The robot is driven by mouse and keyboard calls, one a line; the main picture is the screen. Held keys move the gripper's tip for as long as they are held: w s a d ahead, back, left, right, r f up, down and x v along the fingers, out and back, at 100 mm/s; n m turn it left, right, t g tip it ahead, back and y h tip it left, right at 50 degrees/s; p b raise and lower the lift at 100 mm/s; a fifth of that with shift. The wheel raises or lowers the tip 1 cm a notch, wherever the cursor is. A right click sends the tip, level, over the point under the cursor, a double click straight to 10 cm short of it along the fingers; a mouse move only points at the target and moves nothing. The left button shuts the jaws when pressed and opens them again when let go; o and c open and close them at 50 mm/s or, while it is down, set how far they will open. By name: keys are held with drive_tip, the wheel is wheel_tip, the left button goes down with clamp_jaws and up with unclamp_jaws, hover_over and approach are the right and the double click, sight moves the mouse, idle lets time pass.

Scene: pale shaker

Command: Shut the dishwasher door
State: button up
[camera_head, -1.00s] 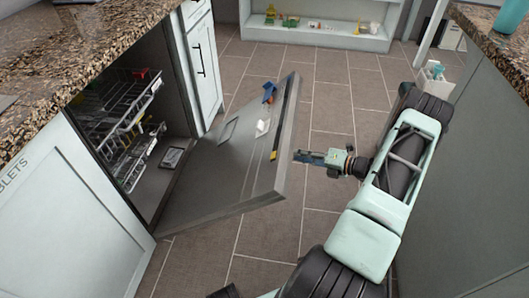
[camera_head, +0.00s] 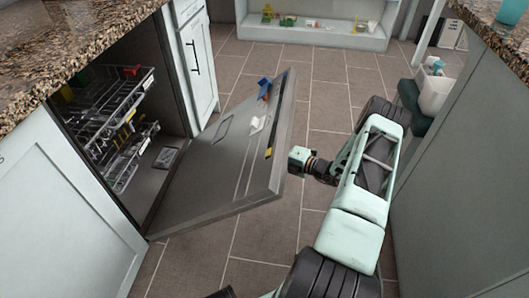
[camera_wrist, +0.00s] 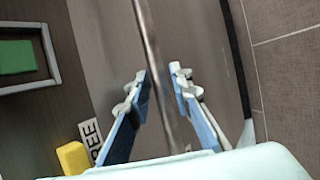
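The dishwasher door (camera_head: 225,158) hangs partly open, its inner face showing in the head view. My gripper (camera_head: 299,160) is at the door's outer right edge in the head view, with its fingers hidden from sight there. In the wrist view, my gripper (camera_wrist: 160,80) has its two blue fingers apart. A long metallic edge of the door (camera_wrist: 152,40) runs through the gap between them. I cannot tell whether either finger touches it. The dishwasher's opening, with its racks (camera_head: 112,115), is to the left of the door.
Granite counters overhang the left and the upper right (camera_head: 500,35). A white cabinet (camera_head: 195,60) stands beyond the dishwasher. Tiled floor (camera_head: 325,75) is open behind the door, toward a low shelf with small items (camera_head: 310,35). A white bin (camera_head: 433,92) is at right.

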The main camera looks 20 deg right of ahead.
drive_tip(key=shift+w+a, duration=0.15)
drive_tip(key=shift+w, duration=0.1)
clamp_jaws()
idle(0.3)
